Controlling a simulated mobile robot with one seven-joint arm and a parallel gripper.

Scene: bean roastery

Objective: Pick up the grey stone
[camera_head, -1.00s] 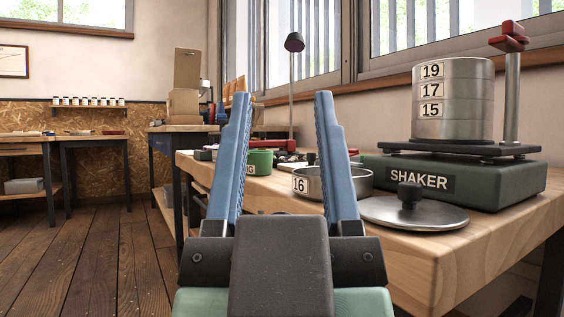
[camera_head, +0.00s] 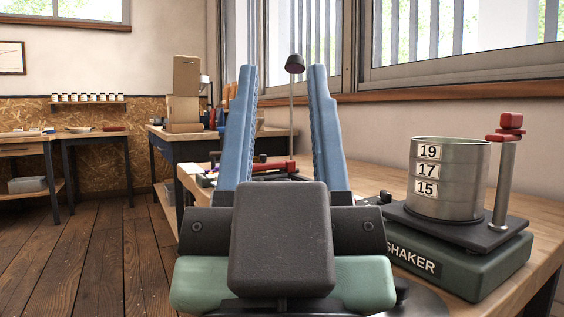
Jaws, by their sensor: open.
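My gripper (camera_head: 281,80) shows in the middle of the head camera view, with two blue fingers standing apart and nothing between them. It is in front of the workbench (camera_head: 545,232) and hides much of its left part. I cannot make out a grey stone in this view. It may be hidden behind my gripper or too small to tell.
A green shaker (camera_head: 455,262) carries stacked metal sieves (camera_head: 448,178) on the right of the bench, beside a post with a red clamp (camera_head: 508,128). A dark lamp (camera_head: 294,64) stands behind my gripper. Wooden floor (camera_head: 100,255) lies open at left.

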